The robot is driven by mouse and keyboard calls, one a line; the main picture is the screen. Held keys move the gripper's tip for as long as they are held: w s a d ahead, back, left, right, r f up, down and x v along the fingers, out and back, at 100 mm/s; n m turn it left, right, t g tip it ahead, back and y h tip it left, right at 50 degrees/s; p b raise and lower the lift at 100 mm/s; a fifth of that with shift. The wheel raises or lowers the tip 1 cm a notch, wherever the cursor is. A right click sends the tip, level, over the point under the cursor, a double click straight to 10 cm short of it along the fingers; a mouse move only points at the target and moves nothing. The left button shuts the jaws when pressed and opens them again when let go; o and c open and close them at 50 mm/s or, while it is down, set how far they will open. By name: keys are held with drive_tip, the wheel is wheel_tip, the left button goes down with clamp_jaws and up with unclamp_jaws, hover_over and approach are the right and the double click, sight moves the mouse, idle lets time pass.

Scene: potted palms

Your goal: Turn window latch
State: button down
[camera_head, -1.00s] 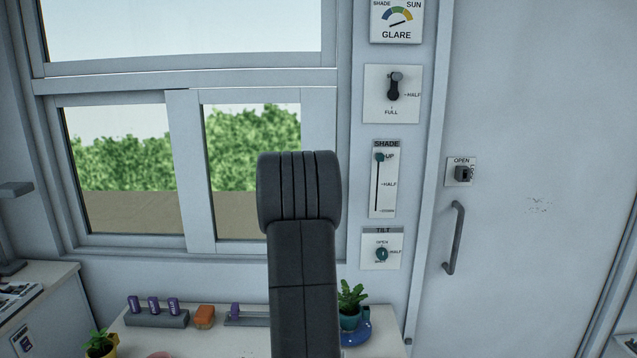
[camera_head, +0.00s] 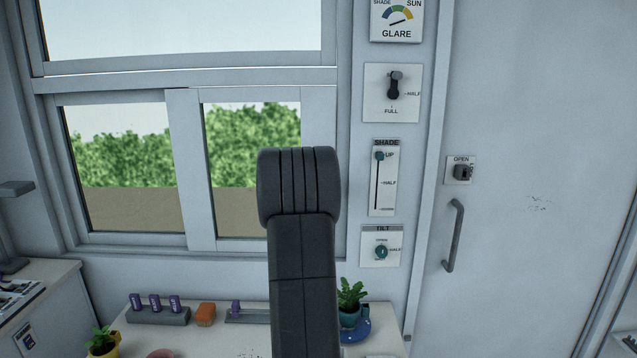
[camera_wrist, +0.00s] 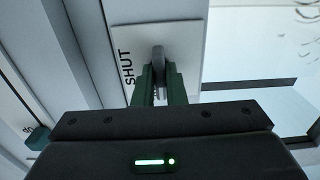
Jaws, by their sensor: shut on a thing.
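The window latch (camera_wrist: 158,55) shows in the wrist view as a small grey lever on a white plate (camera_wrist: 185,40) marked SHUT. My gripper (camera_wrist: 159,88) has its two green fingers on either side of the lever and is shut on it. The fingers hide the lever's lower part. In the head view my dark arm stands in front of the window (camera_head: 120,170), and the latch and gripper are hidden behind it.
Wall controls stand right of the window: a dark lever (camera_head: 394,86), a SHADE slider (camera_head: 380,180) and a TILT knob (camera_head: 381,251). A door handle (camera_head: 453,236) is farther right. Below, a counter holds potted plants (camera_head: 351,294), an orange block (camera_head: 205,313) and purple items (camera_head: 155,303).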

drive_tip(key=shift+f, duration=0.15)
drive_tip(key=c, duration=1.5)
unclamp_jaws()
drive_tip(key=s+b, duration=0.4)
drive_tip(key=s, duration=1)
drive_tip(key=shift+w, duration=0.2)
drive_tip(key=w+p, duration=0.4)
drive_tip(key=w, duration=0.9)
drive_tip(key=shift+w, duration=0.3)
drive_tip(key=shift+s, duration=0.15)
